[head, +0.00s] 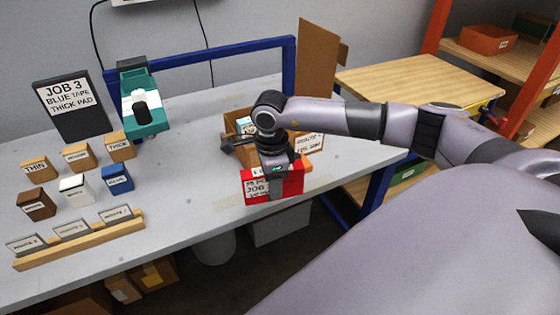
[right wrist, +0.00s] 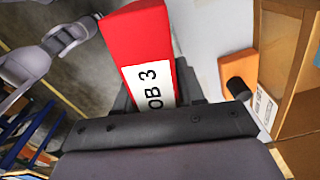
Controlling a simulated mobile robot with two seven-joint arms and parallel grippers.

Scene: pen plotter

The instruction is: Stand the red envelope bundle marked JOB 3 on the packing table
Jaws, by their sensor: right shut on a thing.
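The red envelope bundle (head: 291,187) carries a white label reading JOB 3. My right gripper (head: 278,182) is shut on it near the front edge of the grey packing table (head: 185,190). In the right wrist view the red bundle (right wrist: 137,30) and its label show above the dark gripper body (right wrist: 160,115). The bundle looks upright in the head view; whether its bottom touches the table cannot be told. My left gripper is not in view.
A cardboard box (head: 238,122) stands just behind my right gripper, with an orange item (right wrist: 238,72) beside it. A JOB 3 sign (head: 66,98), several small labelled blocks and a wooden rail (head: 80,243) are at the left. The table's middle is clear.

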